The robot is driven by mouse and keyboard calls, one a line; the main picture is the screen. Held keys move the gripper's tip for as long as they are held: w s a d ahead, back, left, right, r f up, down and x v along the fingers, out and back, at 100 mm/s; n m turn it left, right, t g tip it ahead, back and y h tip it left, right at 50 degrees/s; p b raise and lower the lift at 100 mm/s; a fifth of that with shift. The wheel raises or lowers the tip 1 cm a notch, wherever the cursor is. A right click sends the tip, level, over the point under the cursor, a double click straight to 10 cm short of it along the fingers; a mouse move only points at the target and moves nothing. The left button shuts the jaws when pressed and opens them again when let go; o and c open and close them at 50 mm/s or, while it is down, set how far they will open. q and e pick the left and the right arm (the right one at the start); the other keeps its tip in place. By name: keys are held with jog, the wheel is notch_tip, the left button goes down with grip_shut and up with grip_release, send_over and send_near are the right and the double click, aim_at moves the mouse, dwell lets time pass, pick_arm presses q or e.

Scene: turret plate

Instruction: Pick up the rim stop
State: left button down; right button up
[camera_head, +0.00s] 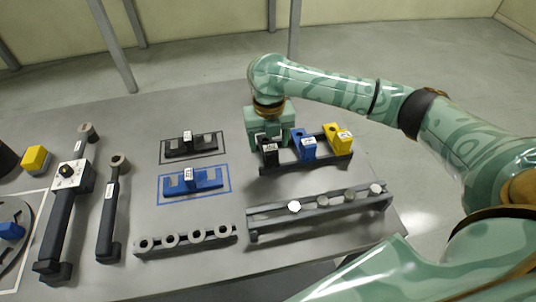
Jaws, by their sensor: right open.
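No label is readable, so I cannot tell for certain which piece is the rim stop. A dark rack (318,161) at the back right holds a black block (269,151), a blue block (304,143) and a yellow block (337,137), each with a white tag. My right gripper (268,138) points down at the black block at the rack's left end. It is open, its fingers partly hidden, and I cannot tell whether they touch the block. A grey round plate (14,262) with a blue piece (11,230) on it is cut off at the left edge. My left gripper is out of view.
Outlined on the table are a black bracket (191,146) and a blue bracket (190,182). In front stand a rail with several rings (185,240) and a raised bar with several studs (320,210). Two long-handled tools (66,205) (109,215) lie left, near a yellow-topped block (36,158).

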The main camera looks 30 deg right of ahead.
jog(key=shift+s+f, duration=0.1)
jog(key=shift+f, duration=0.5)
notch_tip(320, 180, down, 4)
jog(key=b, duration=0.2)
jog(key=shift+d+f+b, duration=0.1)
jog(key=shift+f+b, duration=0.15)
jog(key=shift+b, duration=0.05)
jog(key=shift+r, duration=0.15)
jog(key=c, duration=1.3)
jog(key=shift+r, duration=0.1)
